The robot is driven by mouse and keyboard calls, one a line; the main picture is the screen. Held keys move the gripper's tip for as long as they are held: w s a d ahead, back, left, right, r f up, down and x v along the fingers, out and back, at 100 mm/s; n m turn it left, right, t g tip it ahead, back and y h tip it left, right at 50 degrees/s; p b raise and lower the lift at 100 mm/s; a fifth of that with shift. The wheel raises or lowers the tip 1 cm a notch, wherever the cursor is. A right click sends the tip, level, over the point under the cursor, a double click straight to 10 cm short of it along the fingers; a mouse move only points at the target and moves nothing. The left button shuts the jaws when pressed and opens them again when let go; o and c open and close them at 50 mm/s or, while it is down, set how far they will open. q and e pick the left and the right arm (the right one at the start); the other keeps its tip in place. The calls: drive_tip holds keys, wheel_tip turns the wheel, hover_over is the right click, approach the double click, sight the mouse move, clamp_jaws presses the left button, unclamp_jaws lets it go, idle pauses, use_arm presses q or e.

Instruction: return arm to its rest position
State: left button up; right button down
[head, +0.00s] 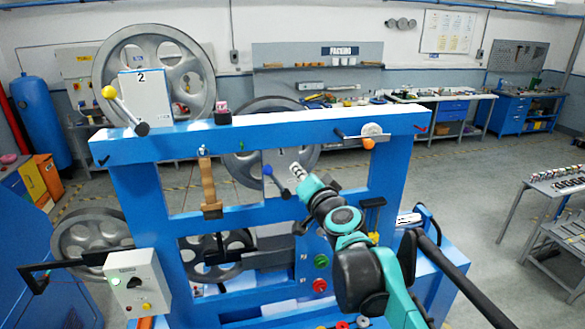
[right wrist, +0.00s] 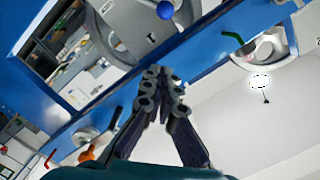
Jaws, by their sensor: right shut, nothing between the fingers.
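My right arm (head: 345,222) reaches up from the lower right in the head view, bent in front of the blue frame (head: 255,137). My right gripper (head: 298,172) is at its end, pointing up and left, near the lever with a blue ball knob (head: 268,170). In the right wrist view the gripper (right wrist: 160,78) has its fingertips together with nothing between them. The blue knob (right wrist: 165,9) shows beyond the tips, apart from them. My left gripper is not in view.
Large grey pulleys (head: 155,65) sit behind the frame. A yellow-knobbed lever (head: 109,92) stands by a white box marked 2 (head: 147,98). An orange-knobbed lever (head: 368,143) is on the right of the top beam. A white control box (head: 138,283) is lower left. Open floor (head: 465,170) lies to the right.

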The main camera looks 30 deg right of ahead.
drive_tip(key=s+a+f+n+g+y+b, duration=0.25)
drive_tip(key=a+f+b, duration=0.3)
drive_tip(key=f, duration=0.55)
drive_tip(key=s+a+f+n+g+y+b, duration=0.1)
drive_tip(key=s+a+f+n+b, duration=0.2)
drive_tip(key=a+f+b, duration=0.5)
drive_tip(key=s+a+f+n+g+y+b, duration=0.1)
drive_tip(key=s+a+f+n+y+b, duration=0.2)
drive_tip(key=f, duration=1)
drive_tip(key=s+f+n+g+h+b, duration=0.1)
drive_tip(key=s+f+b, duration=0.3)
drive_tip(key=f, duration=0.5)
drive_tip(key=s+f+n+g+h+b, duration=0.1)
drive_tip(key=s+f+b, duration=0.3)
drive_tip(key=f, duration=0.5)
drive_tip(key=s+f+n+g+h+b, duration=0.1)
drive_tip(key=s+f+g+b, duration=0.2)
drive_tip(key=f+b, duration=0.3)
wheel_tip(320, 180, down, 4)
drive_tip(key=shift+s+r, duration=0.15)
drive_tip(key=shift+s, duration=0.25)
drive_tip(key=shift+d+g+h, duration=0.1)
drive_tip(key=shift+g+h, duration=0.15)
